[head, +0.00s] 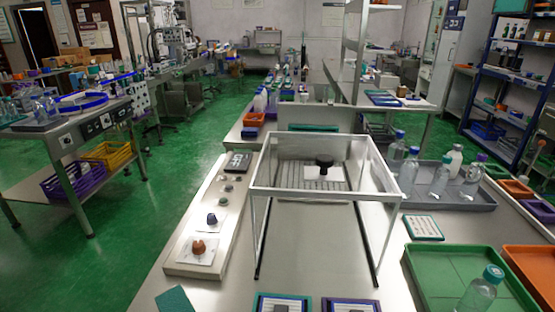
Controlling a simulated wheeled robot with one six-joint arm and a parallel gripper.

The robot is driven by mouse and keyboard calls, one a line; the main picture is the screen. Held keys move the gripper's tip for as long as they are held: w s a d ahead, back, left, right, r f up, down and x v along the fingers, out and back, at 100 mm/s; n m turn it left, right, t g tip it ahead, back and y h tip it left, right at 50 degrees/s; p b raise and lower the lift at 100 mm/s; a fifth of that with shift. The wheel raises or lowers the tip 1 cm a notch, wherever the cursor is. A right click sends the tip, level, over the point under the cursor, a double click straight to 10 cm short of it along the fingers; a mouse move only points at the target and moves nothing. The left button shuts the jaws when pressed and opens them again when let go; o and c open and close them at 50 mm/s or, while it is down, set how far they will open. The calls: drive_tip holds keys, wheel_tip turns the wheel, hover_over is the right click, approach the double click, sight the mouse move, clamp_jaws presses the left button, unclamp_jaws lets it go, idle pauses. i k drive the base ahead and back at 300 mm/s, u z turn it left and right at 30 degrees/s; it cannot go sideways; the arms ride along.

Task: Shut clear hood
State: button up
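The clear hood (325,192) stands in the middle of the steel table, as a white-edged frame with see-through panels. Its upper rim runs around a ribbed grey plate (312,183) and a black knob-like part (324,161), which show through it. Thin legs go down from the near corners toward the table. Two dark rails (367,245) run along the table toward me under the hood. From this view I cannot tell how far the hood is open or whether its lower edge touches the table. My gripper is not in view.
Bare tabletop lies between the rails.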

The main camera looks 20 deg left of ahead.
sight(324, 172)
drive_tip(key=z, duration=0.15)
drive_tip(key=k, duration=0.4)
drive_tip(key=u, duration=0.75)
